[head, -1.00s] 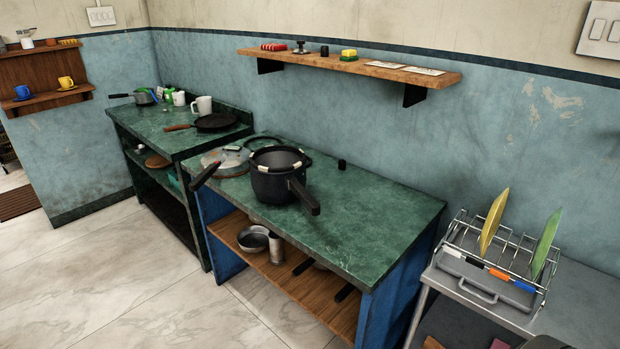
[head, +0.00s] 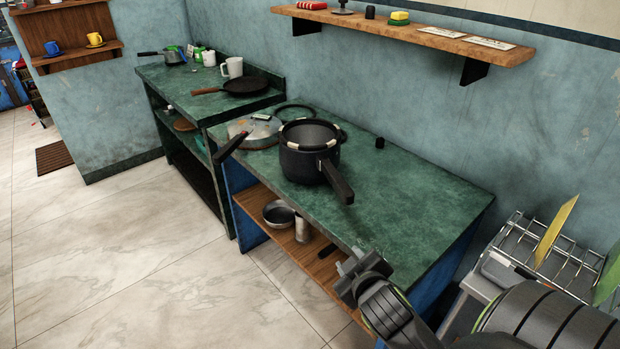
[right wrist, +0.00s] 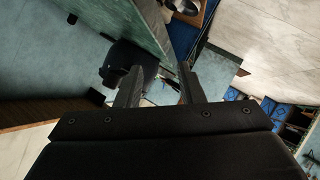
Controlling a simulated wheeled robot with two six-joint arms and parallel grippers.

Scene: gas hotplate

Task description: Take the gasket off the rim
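A dark pot (head: 309,158) with a long black handle stands upright on the green counter (head: 410,190). Its rim carries pale patches; I cannot tell whether a gasket sits on that rim. A grey lid (head: 255,131) with a long dark handle lies left of the pot. A thin dark ring (head: 296,106) lies behind the pot, partly hidden by it; whether it is the gasket is unclear. My right gripper (head: 352,268) is in front of the counter's front edge, well apart from the pot. The right wrist view shows its fingers (right wrist: 160,85) apart and empty. My left gripper is out of view.
A wall shelf (head: 420,38) hangs above. A dish rack (head: 540,260) with plates stands at the right. The counter's right half is clear.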

